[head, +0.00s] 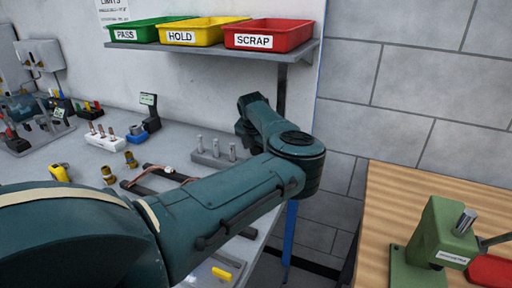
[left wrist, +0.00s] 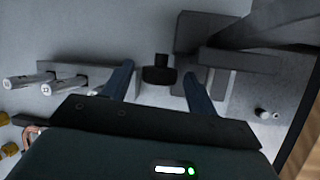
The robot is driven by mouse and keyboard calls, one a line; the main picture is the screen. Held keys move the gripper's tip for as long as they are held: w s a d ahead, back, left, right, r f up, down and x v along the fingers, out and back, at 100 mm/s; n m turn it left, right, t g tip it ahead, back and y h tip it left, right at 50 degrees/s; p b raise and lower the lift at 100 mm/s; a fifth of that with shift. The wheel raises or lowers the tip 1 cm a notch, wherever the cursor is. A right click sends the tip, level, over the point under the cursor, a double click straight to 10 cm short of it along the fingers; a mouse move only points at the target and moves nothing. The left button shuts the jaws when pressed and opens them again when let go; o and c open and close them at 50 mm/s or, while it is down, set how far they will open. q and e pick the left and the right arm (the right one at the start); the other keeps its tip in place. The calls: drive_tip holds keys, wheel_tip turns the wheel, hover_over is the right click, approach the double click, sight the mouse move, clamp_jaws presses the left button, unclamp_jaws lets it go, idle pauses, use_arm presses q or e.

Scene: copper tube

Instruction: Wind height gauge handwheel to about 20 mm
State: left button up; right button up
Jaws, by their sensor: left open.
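In the left wrist view, a dark round knob on a short stem (left wrist: 158,74), which looks like the handwheel, sits between the fingers of my left gripper (left wrist: 158,85). The gripper is open, with a visible gap on each side of the knob. A grey upright and crossbar (left wrist: 237,60), probably the height gauge, stand to its right. In the head view, a dark upright post (head: 281,92) shows behind my left arm, and may be the gauge's column. My arm hides most of the gauge there. No height reading is visible. My right gripper is not in view.
A grey block with several metal pins (head: 212,156) stands on the bench beside my left arm. Green, yellow and red bins (head: 270,35) sit on a shelf above. A wooden table with a green device (head: 440,235) is at the right.

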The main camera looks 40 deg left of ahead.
use_arm(q)
drive_tip(key=shift+c, duration=0.6)
drive_tip(key=c, duration=0.8)
drive_tip(key=shift+c, duration=0.2)
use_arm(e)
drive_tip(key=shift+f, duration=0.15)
